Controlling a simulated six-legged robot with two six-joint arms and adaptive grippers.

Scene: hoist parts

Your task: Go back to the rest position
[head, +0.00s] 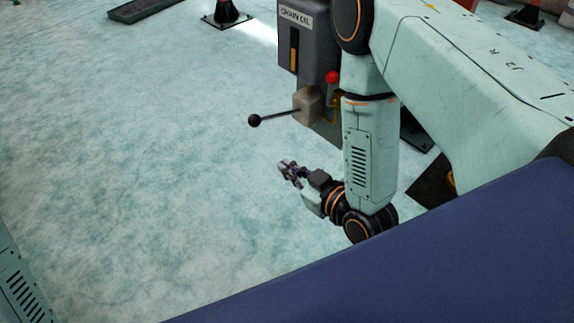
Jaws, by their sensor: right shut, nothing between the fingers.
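My right gripper (289,170) is in the middle of the head view, at the end of my right arm, which comes in from the upper right. It is shut and empty, pointing to the left, with pale floor behind it. It appears below the chain oil unit (309,45) and its lever (275,116), apart from both in the picture. My left gripper is out of view; only a piece of pale green arm shows at the lower left edge.
The grey chain oil unit carries a red knob (332,77) and a black-ended lever sticking out left. A dark tray (143,9) and a cone-like stand (227,14) are at the back. The floor (130,150) on the left is clear.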

